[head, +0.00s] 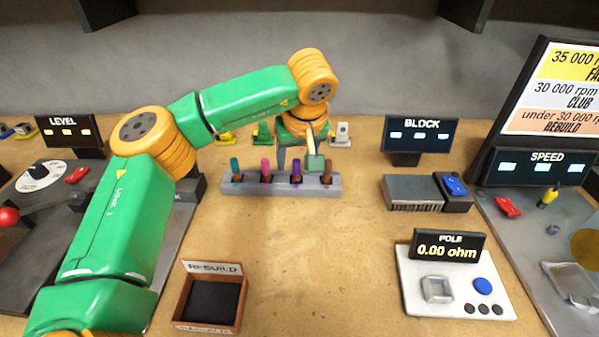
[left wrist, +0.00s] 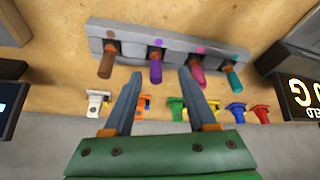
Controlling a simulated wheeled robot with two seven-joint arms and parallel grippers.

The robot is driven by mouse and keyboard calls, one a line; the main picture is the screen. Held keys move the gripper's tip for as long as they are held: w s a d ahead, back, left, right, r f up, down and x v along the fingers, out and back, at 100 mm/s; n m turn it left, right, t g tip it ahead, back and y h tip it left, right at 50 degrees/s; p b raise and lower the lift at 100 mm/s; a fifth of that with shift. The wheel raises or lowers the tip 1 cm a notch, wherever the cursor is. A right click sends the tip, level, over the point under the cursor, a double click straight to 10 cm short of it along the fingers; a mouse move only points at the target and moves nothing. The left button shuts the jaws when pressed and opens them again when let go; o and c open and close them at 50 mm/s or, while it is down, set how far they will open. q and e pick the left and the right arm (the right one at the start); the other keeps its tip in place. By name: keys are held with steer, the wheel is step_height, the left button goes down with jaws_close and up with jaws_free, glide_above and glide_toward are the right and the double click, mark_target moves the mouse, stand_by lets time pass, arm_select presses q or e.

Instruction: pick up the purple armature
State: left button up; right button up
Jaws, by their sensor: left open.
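The purple armature (head: 296,169) stands upright in a grey slotted rack (head: 230,188), between a pink armature (head: 266,166) and a brown armature (head: 327,168). A teal armature (head: 235,166) stands at the rack's left end. My left gripper (head: 298,164) is open above the rack, its fingers close to the purple armature. In the left wrist view the purple armature (left wrist: 156,68) lies just beyond the open fingertips (left wrist: 160,75), roughly between them, with the pink armature (left wrist: 196,72) near the right finger. Nothing is held. My right gripper is not in view.
Several coloured clips stand behind the rack, including a white one (head: 342,134). A REBUILD tray (head: 184,300) sits at front left, and a POLE meter (head: 452,285) at front right. A grey block (head: 411,192) is right of the rack. The table's middle front is clear.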

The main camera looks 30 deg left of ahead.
mark_target(297, 162)
arm_select(q)
steer(key=x, duration=0.4)
steer(key=shift+w+d, duration=0.15)
steer(key=shift+w, duration=0.05)
steer(key=shift+s+r, duration=0.1)
steer(key=shift+r, duration=0.05)
jaws_close()
steer(key=shift+r, duration=0.1)
